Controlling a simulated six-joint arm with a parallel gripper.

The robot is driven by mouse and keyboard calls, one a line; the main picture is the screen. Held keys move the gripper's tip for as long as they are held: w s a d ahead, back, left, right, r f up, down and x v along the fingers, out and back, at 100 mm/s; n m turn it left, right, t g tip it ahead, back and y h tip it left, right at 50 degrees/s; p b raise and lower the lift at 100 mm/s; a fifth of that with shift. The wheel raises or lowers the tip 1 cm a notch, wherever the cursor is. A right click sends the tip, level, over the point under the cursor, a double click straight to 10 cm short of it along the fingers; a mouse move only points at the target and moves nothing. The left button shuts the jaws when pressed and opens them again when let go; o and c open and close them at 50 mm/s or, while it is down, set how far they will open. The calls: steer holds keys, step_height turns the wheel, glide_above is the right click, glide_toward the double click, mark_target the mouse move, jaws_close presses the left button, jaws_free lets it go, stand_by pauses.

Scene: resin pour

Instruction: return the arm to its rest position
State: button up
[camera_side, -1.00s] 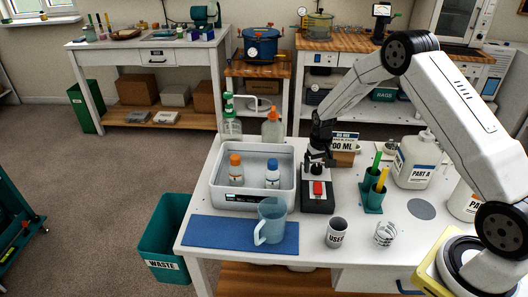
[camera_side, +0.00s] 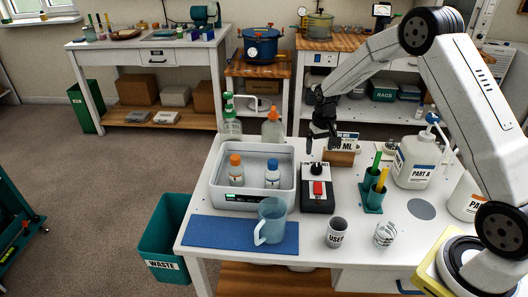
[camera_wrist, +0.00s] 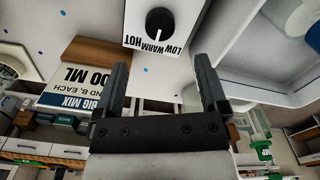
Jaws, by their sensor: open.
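My gripper (camera_side: 322,143) hangs in the air above the back edge of the white bench. It is open and empty, with both fingers apart in the wrist view (camera_wrist: 162,65). Below it stands a small dark-and-white control box (camera_side: 317,202) with a black knob and a red switch. The knob (camera_wrist: 159,20), marked LOW, WARM and HOT, shows beyond the fingertips in the wrist view. The fingers appear clear of it.
Left of the control box is a white bath (camera_side: 222,200) holding two bottles. A BIG MIX sign (camera_wrist: 75,85) on a wooden block is close by. A blue jug (camera_side: 271,220), a USED cup (camera_side: 336,233), a green pen holder (camera_side: 372,195) and a PART A jug (camera_side: 414,160) stand around.

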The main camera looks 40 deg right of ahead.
steer(key=shift+s+a+r, duration=0.2)
steer(key=shift+a+r, duration=0.1)
steer(key=shift+a, duration=0.05)
steer(key=s+a+r+n+t, duration=0.1)
steer(key=s+a+r+n, duration=0.1)
steer(key=s+a+r, duration=0.2)
steer(key=s+a+r+n+t, duration=0.1)
steer(key=s+a+r, duration=0.3)
steer(key=s+a, duration=0.6)
steer(key=s+n, duration=0.1)
steer(key=s, duration=0.5)
steer(key=shift+n+t, duration=0.3)
steer(key=shift+w+a, duration=0.1)
